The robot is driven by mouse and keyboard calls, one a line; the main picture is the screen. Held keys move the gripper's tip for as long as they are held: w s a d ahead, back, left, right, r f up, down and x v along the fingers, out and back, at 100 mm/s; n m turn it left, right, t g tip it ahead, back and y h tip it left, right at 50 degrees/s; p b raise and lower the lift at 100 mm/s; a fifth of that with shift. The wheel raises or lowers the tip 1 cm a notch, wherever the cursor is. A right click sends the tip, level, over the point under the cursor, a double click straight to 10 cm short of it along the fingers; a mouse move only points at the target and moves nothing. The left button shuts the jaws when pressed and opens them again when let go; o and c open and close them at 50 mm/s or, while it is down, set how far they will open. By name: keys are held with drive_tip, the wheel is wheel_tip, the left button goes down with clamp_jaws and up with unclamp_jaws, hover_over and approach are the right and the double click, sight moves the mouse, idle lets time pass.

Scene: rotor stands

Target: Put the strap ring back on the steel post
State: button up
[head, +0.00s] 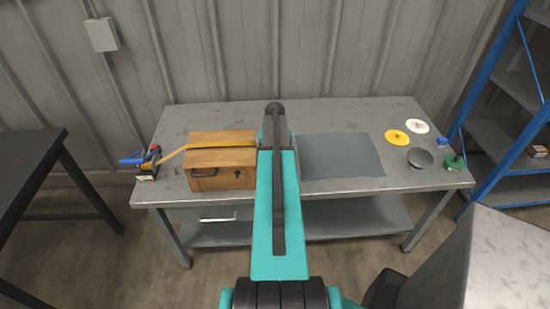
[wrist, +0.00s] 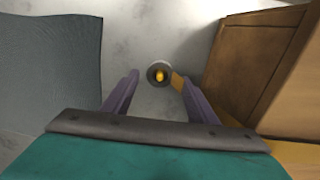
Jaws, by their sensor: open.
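In the wrist view my gripper (wrist: 160,86) is open, its two purple fingers apart on either side of a round grey piece (wrist: 151,70) with a dark middle and a yellow centre. A yellow strap (wrist: 178,82) runs from this piece toward the wooden box on the right. I cannot tell which part of the round piece is post and which is ring, nor whether the ring is around the post. My arm hides the gripper and the round piece there.
The wooden box (head: 221,180) stands close on the left of my arm, with a blue-handled tool (head: 140,160) beyond it. A grey mat (head: 340,156) lies to the right. Yellow (head: 397,136) and white (head: 417,126) discs and a grey bowl (head: 420,157) sit farther right.

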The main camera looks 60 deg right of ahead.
drive_tip(key=shift+f+b, duration=0.4)
drive_tip(key=shift+f, duration=0.75)
drive_tip(key=c, duration=0.9)
drive_tip(key=shift+r, duration=0.1)
drive_tip(key=shift+r+p, duration=1.4)
drive_tip(key=shift+r, duration=1.55)
